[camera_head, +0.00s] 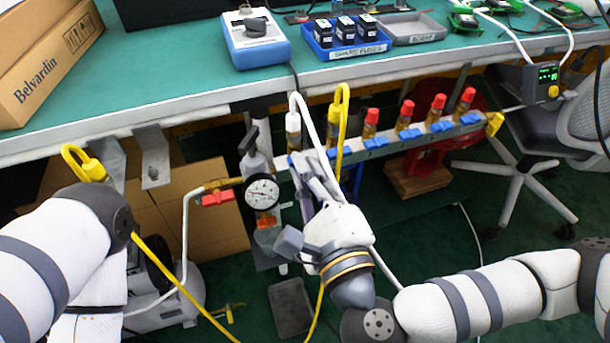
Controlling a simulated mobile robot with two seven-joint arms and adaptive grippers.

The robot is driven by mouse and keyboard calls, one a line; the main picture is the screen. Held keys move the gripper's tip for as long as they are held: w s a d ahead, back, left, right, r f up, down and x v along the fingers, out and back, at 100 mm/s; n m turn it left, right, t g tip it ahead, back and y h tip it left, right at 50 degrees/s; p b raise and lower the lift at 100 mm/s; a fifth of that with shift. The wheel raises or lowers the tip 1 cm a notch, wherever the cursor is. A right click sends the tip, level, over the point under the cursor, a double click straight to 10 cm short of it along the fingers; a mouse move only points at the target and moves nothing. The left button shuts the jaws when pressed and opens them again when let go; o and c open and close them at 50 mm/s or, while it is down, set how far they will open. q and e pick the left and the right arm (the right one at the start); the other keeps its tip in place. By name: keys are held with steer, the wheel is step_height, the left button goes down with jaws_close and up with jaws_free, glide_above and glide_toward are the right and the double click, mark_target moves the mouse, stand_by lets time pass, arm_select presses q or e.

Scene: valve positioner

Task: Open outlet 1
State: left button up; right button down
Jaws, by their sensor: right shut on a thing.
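A manifold rail (388,143) runs under the bench's front edge, with several brass outlets, red caps and blue valve handles. At its left end, a white hose connector (293,122) and a yellow hose (341,105) rise from two outlets. My right gripper (312,165) reaches up to this left end, just below the white connector. It is shut on what looks like a blue valve handle (292,157), mostly hidden by the fingers. The outlet numbers are too small to read. My left arm enters at the left; its gripper does not show.
A pressure gauge (262,193) and red-handled valve (216,198) sit left of my right gripper. The bench (180,75) overhangs above. A yellow hose (180,285) crosses low between my arms. A chair (525,165) stands at right.

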arm_select(q)
steer(key=shift+g, duration=0.4)
steer(key=shift+s+f+b, duration=0.3)
steer(key=shift+f+b, duration=0.5)
steer(key=shift+b, duration=0.1)
steer(key=shift+s+f+b, duration=0.3)
steer(key=shift+f+b, duration=0.45)
steer(key=shift+b, duration=0.15)
steer(key=shift+s+f+b, duration=0.3)
steer(key=shift+f+b, duration=0.5)
steer(key=shift+b, duration=0.1)
arm_select(e)
steer(key=shift+m, duration=5.2)
arm_select(q)
steer(key=shift+f, duration=0.1)
arm_select(e)
steer(key=shift+m, duration=0.3)
steer(key=c, duration=1.7)
jaws_free()
